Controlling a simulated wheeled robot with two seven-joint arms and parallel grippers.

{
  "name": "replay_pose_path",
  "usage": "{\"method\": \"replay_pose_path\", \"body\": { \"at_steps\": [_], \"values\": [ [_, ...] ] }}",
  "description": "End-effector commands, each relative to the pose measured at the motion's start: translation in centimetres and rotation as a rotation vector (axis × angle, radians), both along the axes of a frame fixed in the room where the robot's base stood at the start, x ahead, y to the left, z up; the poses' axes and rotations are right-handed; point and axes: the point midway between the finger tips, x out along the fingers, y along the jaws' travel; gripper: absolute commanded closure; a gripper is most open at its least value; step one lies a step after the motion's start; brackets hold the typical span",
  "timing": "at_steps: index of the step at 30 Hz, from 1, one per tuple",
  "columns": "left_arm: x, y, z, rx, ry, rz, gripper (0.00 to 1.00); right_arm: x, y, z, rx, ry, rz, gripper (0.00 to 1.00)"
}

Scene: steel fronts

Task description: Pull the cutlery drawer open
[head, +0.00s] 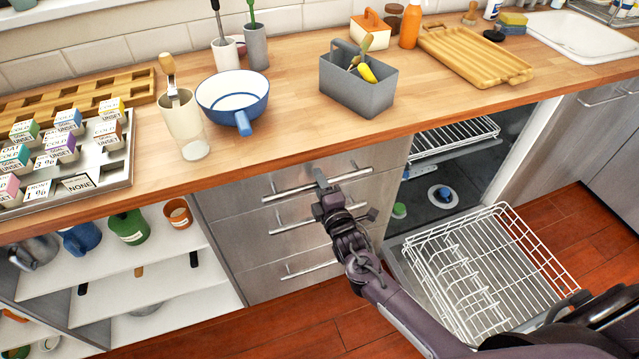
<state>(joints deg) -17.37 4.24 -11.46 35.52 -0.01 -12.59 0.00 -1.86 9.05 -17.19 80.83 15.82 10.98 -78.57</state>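A stack of steel-fronted drawers stands under the wooden counter. The top drawer (233,198) has a bar handle (285,190) and looks shut, flush with the fronts below; no label shows which drawer holds cutlery. My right gripper (321,181) is in front of the top drawer, its tip overlapping the middle of that handle. The finger gap is hidden, so I cannot tell whether it grips the bar. My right arm comes in from the lower right and covers part of the lower drawers. My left gripper is out of view.
Right of the drawers, the dishwasher is open with its white wire rack (480,265) pulled out, close to my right arm. Open shelves (130,265) lie to the left. A glass, a blue pan (232,92) and a grey caddy (350,95) stand on the counter above.

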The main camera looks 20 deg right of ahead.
Motion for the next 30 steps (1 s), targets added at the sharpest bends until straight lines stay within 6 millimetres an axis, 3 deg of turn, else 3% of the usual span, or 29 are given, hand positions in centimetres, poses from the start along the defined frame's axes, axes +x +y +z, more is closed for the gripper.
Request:
{"method": "replay_pose_path", "body": {
  "at_steps": [8,17,30],
  "values": [
    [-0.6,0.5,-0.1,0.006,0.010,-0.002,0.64,0.2,0.0,0.0,0.001,0.000,0.000,0.62],
    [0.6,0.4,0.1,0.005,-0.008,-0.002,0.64,0.1,0.0,0.0,0.001,0.000,0.000,1.00],
    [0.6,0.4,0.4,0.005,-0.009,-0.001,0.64,-0.3,0.0,0.0,0.000,0.002,0.001,1.00]
  ]
}}
